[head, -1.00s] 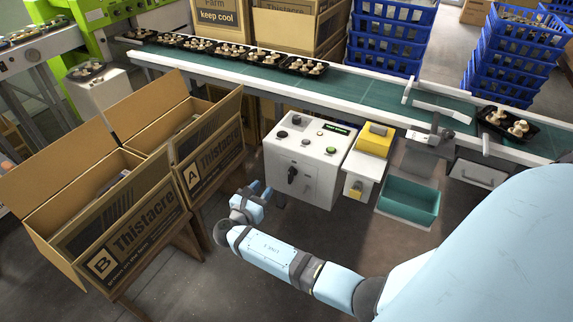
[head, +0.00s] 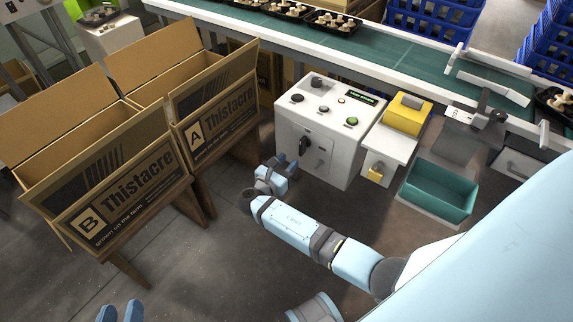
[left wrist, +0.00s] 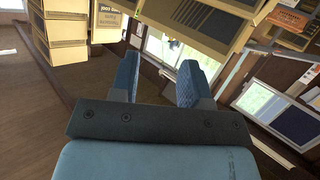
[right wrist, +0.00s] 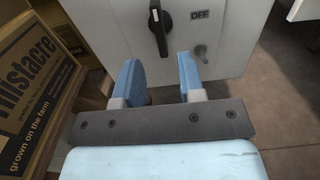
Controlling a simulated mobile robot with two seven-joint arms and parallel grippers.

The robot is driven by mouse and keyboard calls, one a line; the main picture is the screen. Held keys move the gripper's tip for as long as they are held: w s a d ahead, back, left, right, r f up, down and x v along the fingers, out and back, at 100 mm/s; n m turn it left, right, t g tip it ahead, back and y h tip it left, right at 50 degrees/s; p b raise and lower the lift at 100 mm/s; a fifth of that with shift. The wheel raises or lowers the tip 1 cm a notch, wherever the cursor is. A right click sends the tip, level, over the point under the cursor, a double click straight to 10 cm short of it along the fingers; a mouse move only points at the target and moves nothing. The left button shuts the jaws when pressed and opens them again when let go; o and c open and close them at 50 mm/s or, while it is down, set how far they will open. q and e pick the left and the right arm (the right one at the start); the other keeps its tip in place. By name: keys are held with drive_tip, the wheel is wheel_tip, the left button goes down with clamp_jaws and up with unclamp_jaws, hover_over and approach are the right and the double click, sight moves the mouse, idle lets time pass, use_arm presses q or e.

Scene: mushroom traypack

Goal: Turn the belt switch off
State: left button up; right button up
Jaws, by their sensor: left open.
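The belt switch is a black rotary handle (head: 304,146) on the front of the white control box (head: 343,165). In the right wrist view the handle (right wrist: 158,28) points roughly up and down, left of an OFF label (right wrist: 200,15). My right gripper (head: 282,166) is just below and left of the handle in the head view. In the right wrist view my right gripper (right wrist: 161,72) is open and empty, its fingers below the handle and apart from it. My left gripper (head: 121,311) is at the bottom left edge, open and empty in the left wrist view (left wrist: 158,75).
Cardboard boxes marked A (head: 225,122) and B (head: 130,195) stand on wooden supports to the left. The green conveyor (head: 400,48) with mushroom trays runs behind. A yellow device (head: 407,115) and a teal bin (head: 440,190) are right of the control box. The floor in front is clear.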

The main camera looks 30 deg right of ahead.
sight(300, 149)
drive_tip(key=b+x, duration=0.1)
drive_tip(key=x, duration=0.3)
drive_tip(key=shift+w+d, duration=0.15)
drive_tip(key=shift+d, duration=0.2)
drive_tip(key=shift+x, duration=0.8)
drive_tip(key=shift+w+d, duration=0.1)
drive_tip(key=shift+d, duration=0.15)
use_arm(q)
drive_tip(key=shift+w+d+r+t, duration=0.3)
drive_tip(key=shift+r, duration=0.35)
use_arm(e)
drive_tip(key=shift+w+d, duration=0.1)
drive_tip(key=shift+d, duration=0.05)
drive_tip(key=shift+c, duration=0.2)
